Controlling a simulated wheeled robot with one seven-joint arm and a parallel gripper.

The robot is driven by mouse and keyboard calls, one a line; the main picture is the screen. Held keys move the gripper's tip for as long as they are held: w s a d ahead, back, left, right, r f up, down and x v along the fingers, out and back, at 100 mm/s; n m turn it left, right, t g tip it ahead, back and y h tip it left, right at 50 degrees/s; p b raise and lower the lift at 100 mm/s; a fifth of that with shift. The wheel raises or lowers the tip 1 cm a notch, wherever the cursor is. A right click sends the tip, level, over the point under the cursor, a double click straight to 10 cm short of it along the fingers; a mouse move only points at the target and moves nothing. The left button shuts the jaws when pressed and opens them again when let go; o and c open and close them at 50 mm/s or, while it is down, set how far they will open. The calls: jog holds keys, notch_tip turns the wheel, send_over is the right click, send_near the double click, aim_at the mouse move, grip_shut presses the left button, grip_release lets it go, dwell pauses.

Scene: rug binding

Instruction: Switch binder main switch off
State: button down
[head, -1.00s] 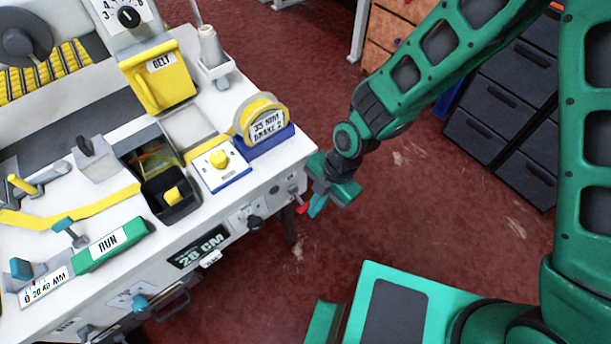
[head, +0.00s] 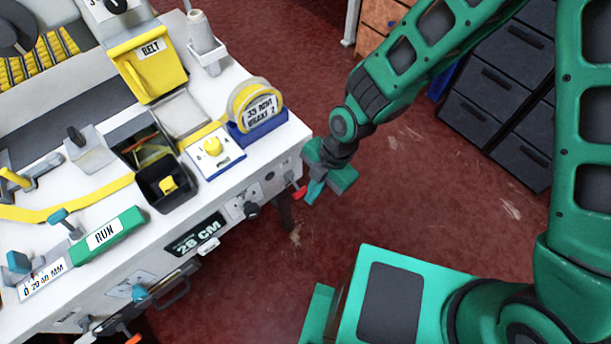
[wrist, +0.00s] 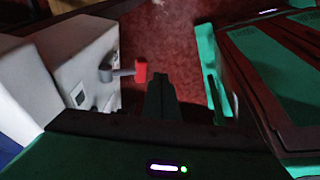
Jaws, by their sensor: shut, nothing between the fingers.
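A small lever with a red end (head: 299,193) sticks out from the front face of the white binding machine (head: 75,302), near its right corner. I take it for the main switch, though no label is readable on it. In the wrist view the red end (wrist: 140,69) sits on a grey shaft and knob (wrist: 107,72) on the white panel. My gripper (head: 314,192) is just right of the red end in the head view, shut and empty. In the wrist view its dark fingers (wrist: 162,92) are just right of the red end. I cannot tell whether they touch it.
A black knob (head: 251,209) is on the front face left of the lever. A blue tape holder (head: 258,132) and a panel with a yellow knob (head: 213,146) stand on the top above. Dark drawers (head: 492,110) stand at the right. Red floor is open between.

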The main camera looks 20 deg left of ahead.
jog(key=s+d+r, duration=0.2)
jog(key=d+r, duration=0.7)
jog(key=shift+w, duration=0.1)
dwell(0.6)
jog(key=w+d+r+m+t+h, duration=0.1)
jog(key=w+d+r+m, duration=0.25)
jog(key=d+m, duration=0.4)
jog(key=w+d+r+m+t+h, duration=0.1)
jog(key=w+d+r+m, duration=0.3)
jog(key=d, duration=0.6)
jog(key=w+d+r+m, duration=0.2)
jog(key=d+r+m, duration=0.1)
jog(key=d+m, duration=0.45)
jog(key=s+d+r+m, duration=0.4)
jog(key=s+d+m, duration=0.2)
jog(key=d+m, duration=0.2)
jog(key=s+d+r+m, duration=0.4)
jog(key=s+d+m, duration=0.2)
jog(key=d+m, duration=0.3)
jog(key=shift+s+m, duration=0.2)
jog(key=shift+m, duration=0.2)
